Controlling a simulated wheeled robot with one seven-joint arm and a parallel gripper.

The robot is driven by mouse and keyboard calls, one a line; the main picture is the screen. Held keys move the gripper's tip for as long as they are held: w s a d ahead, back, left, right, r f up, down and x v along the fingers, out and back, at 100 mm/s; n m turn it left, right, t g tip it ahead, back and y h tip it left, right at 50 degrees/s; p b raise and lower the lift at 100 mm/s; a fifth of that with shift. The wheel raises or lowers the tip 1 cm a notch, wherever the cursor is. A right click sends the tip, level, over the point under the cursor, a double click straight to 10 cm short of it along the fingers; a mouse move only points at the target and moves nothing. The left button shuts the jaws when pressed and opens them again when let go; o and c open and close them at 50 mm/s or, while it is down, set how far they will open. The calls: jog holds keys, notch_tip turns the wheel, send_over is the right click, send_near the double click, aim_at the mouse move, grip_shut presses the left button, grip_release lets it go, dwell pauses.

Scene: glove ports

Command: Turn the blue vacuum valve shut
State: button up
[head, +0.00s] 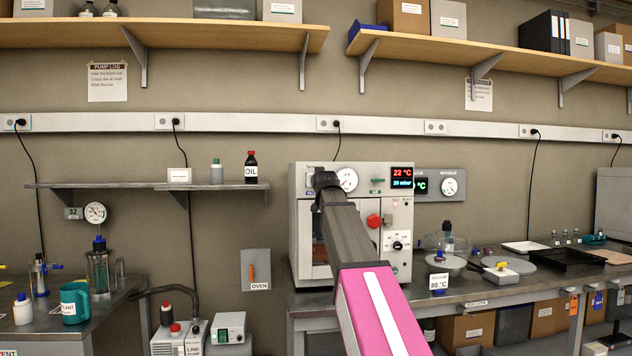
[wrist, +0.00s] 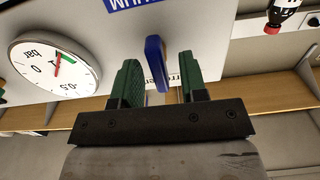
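The blue vacuum valve handle (wrist: 157,62) shows in the wrist view as a flat blue lever on the pale front of the oven. My gripper (wrist: 158,68) is open, with one green finger on each side of the lever. Gaps show between the lever and both fingers. In the head view my arm reaches to the upper left of the vacuum oven (head: 401,262). My gripper (head: 326,180) is seen from behind there, and the valve is hidden behind it.
A round pressure gauge (wrist: 53,66) is close to the gripper; it also shows in the head view (head: 347,180). A red knob (head: 374,220) and a black dial (head: 398,245) are lower on the oven. A shelf with an oil bottle (head: 251,167) is to the left.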

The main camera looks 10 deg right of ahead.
jog(key=shift+w, duration=0.6)
grip_shut()
